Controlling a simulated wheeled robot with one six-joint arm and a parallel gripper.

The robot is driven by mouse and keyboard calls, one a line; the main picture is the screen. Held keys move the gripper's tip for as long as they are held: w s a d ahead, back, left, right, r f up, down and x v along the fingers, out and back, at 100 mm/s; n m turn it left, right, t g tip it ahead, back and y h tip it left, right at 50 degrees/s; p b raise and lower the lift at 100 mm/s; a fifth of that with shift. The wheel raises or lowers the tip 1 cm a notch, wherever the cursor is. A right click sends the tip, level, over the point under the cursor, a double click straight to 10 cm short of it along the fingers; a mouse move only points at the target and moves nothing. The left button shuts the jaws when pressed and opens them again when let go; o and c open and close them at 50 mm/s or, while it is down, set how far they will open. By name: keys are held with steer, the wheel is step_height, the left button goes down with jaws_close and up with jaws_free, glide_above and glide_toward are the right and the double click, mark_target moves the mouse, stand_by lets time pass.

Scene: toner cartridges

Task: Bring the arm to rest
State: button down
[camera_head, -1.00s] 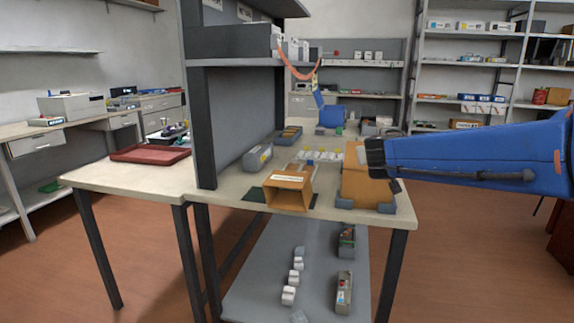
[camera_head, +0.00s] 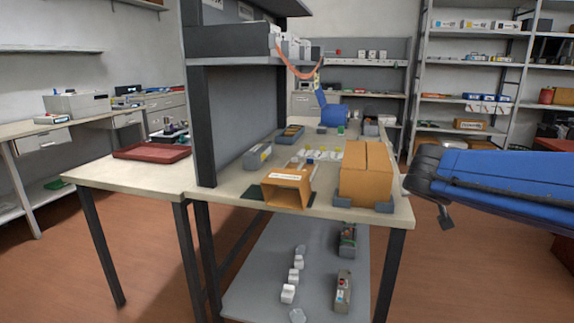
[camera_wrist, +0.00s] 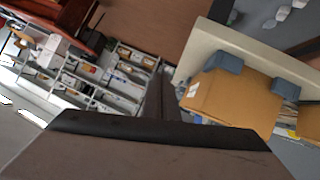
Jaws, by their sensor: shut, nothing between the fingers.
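My arm (camera_head: 500,180) reaches in from the right edge in the head view, blue with a dark wrist end. My gripper (camera_wrist: 163,95) shows in the wrist view as a dark narrow shape; it is shut and empty. In the head view the wrist end is beside the right edge of the workbench (camera_head: 235,182), apart from the closed cardboard box (camera_head: 366,172). The fingers are hard to make out there. The box also shows in the wrist view (camera_wrist: 235,97).
An open cardboard box (camera_head: 287,189) stands at the bench's front. Grey holders (camera_head: 258,157) and small items lie behind it. A lower shelf (camera_head: 260,285) holds white and grey pieces. Racks (camera_head: 470,75) stand at the back right.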

steer(key=s+a+f+g+y, duration=0.2)
steer(key=s+f, duration=0.3)
steer(key=s, duration=0.4)
steer(key=s+a+f+n+g+y, duration=0.1)
steer(key=s+a+f+g+y, duration=0.1)
steer(key=s+f, duration=0.4)
steer(key=s+a+f+n+g+y, duration=0.1)
steer(key=s+f, duration=0.5)
steer(key=s, duration=0.6)
steer(key=shift+a+f+g+y, duration=0.15)
steer(key=shift+a+g+y, duration=0.25)
steer(key=shift+a+y, duration=0.55)
steer(key=shift+a+h, duration=0.25)
